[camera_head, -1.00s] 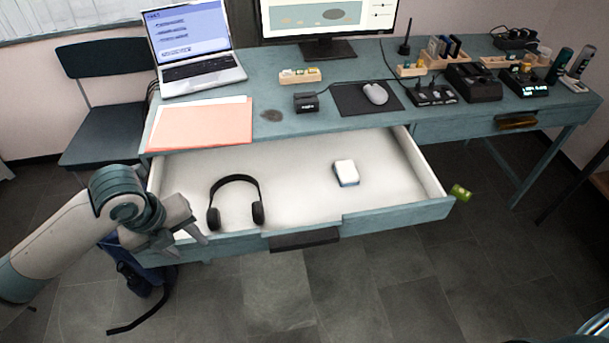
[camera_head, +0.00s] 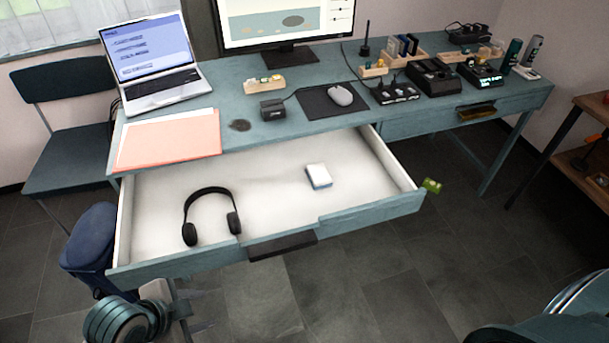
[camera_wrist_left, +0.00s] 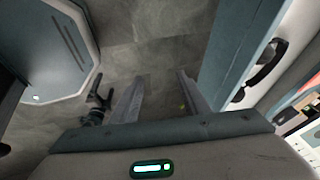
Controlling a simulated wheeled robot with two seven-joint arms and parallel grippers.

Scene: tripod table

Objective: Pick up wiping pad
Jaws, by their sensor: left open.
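The wiping pad (camera_head: 318,176), a small white block with a blue underside, lies on the white floor of the open drawer (camera_head: 265,185), right of the middle. My left gripper (camera_head: 196,311) is open and empty. It is outside the drawer, below its front left part in the head view, well apart from the pad. In the left wrist view the two fingers (camera_wrist_left: 160,97) are spread over the grey floor, with the drawer front to the right. The pad does not show there.
Black headphones (camera_head: 210,212) lie in the drawer's left half. The drawer front and handle (camera_head: 282,246) stand between my left gripper and the pad.

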